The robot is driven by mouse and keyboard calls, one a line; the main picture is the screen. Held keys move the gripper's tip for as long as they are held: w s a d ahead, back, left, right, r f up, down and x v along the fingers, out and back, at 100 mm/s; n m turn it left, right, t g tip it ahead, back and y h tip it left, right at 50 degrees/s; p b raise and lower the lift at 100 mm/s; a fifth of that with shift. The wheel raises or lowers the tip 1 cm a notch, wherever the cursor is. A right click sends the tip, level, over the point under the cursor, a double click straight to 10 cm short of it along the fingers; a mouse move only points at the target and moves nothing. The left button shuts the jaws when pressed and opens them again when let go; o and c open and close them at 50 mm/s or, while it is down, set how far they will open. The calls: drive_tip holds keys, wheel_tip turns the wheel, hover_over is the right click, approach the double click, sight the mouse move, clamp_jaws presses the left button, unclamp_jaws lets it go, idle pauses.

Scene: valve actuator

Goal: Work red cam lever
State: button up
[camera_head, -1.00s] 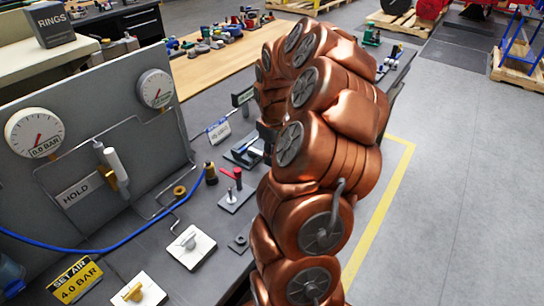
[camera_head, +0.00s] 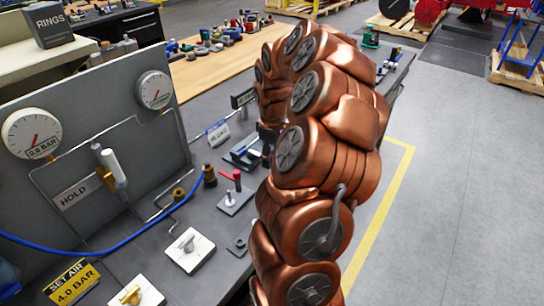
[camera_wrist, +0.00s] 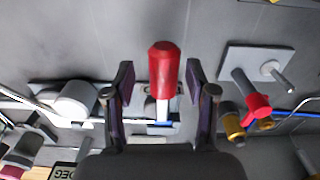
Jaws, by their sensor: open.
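In the wrist view a red handle (camera_wrist: 164,65) on a pale metal shank stands between the two fingers of my gripper (camera_wrist: 160,74). The fingers are open, one on each side, with gaps to the handle. To the right, a second red lever (camera_wrist: 257,105) sits on a grey post on a grey plate (camera_wrist: 238,57) with a silver pin. That red lever also shows in the head view (camera_head: 237,180) on its small plate. In the head view my copper arm hides most of my gripper and the red handle between its fingers.
A brass fitting (camera_wrist: 232,122) stands close to my right finger in the wrist view. In the head view a gauge panel (camera_head: 105,130), a blue hose (camera_head: 110,248) and a white valve plate (camera_head: 188,250) lie left of my arm. Open floor lies to the right.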

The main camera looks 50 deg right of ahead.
wheel_tip(320, 180, up, 12)
idle(0.5)
drive_tip(key=shift+f, duration=0.1)
idle(0.4)
